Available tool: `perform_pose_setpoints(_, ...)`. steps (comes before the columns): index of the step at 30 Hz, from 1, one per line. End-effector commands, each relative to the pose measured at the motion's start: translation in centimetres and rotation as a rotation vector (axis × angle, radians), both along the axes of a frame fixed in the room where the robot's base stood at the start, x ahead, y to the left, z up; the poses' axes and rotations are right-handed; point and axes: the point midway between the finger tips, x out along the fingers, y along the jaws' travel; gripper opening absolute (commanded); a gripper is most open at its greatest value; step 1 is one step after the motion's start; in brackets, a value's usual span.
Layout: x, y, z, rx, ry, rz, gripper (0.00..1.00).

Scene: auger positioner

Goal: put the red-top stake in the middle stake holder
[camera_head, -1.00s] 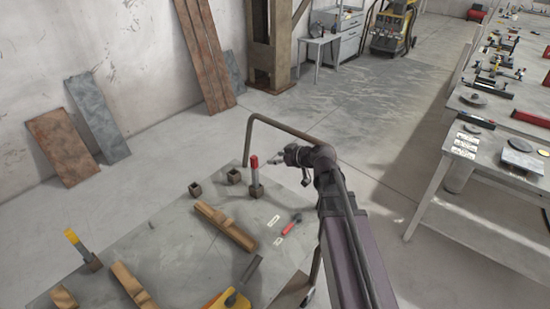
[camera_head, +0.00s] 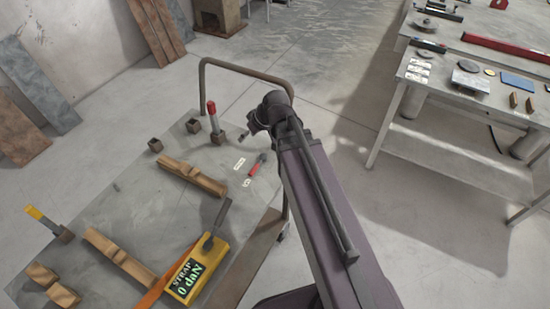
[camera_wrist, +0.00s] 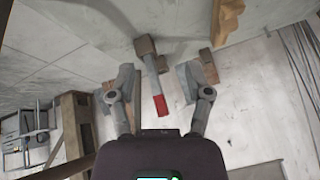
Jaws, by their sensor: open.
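The red-top stake (camera_head: 211,109) stands upright in a small brown square holder (camera_head: 217,138) near the table's far edge. Two more holders, a small one (camera_head: 193,126) just beside it and another (camera_head: 155,145) to the left, look empty. A yellow-top stake (camera_head: 38,216) leans in a holder (camera_head: 65,233) at the far left. My gripper (camera_head: 243,135) is just right of the red-top stake. In the wrist view, my gripper (camera_wrist: 158,84) is open, with the stake's red top (camera_wrist: 160,105) showing between the fingers, apart from both.
A bent metal rail (camera_head: 240,70) rises at the table's far end. Wooden blocks (camera_head: 192,178), a red-handled tool (camera_head: 257,165) and a yellow strap gauge (camera_head: 199,272) lie on the grey table (camera_head: 140,205). A workbench (camera_head: 450,95) stands at the right.

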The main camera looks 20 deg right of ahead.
Motion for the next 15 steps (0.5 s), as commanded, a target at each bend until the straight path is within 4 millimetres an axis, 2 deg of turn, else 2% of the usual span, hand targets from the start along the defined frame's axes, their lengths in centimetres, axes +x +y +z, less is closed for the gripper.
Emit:
perform_pose_setpoints(1,-1.4,-0.5,-0.5,-0.032,0.056,-0.034,0.65)
perform_pose_setpoints(9,-7.1,-4.0,-2.4,-0.229,0.312,-0.286,0.65)
perform_pose_setpoints(15,-9.5,-5.8,-2.7,-0.328,0.401,-0.424,0.65)
